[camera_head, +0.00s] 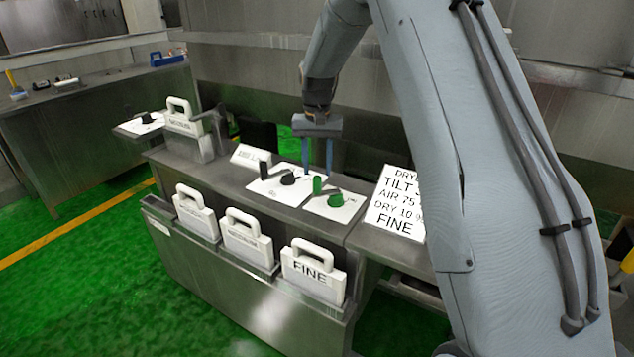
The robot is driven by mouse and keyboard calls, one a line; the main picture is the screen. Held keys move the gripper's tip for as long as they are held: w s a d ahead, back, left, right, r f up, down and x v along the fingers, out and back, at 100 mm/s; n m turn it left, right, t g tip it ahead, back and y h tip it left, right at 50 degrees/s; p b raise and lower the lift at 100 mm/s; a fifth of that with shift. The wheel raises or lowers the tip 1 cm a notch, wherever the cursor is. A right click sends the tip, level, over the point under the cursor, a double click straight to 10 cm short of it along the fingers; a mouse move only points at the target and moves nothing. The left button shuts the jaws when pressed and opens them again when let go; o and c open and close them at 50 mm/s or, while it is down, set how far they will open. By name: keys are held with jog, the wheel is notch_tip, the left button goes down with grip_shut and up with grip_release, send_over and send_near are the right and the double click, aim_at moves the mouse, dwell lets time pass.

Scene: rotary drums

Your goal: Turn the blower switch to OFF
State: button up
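A steel bench carries two white label plates with rotary knobs. The left plate (268,189) has a black knob (288,178) and a dark upright post (263,168). The right plate (346,212) has a green knob (336,200) and a green upright post (317,184). The lettering on both plates is too small to read, so I cannot tell which knob is the blower switch. My gripper (317,172) points down with its two blue fingers apart and nothing seen between them. It appears over or just behind the two plates; its exact height is unclear.
White handled blocks (243,238) stand in the bench's front rack, one reading FINE (314,270). A sign with drying text (398,204) stands at right, partly behind my arm. Another handled block (184,120) is at back left. Green floor is clear at left.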

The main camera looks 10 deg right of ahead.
aim_at(317, 176)
jog(key=shift+f+p, duration=0.8)
jog(key=shift+f, duration=2.3)
grip_shut()
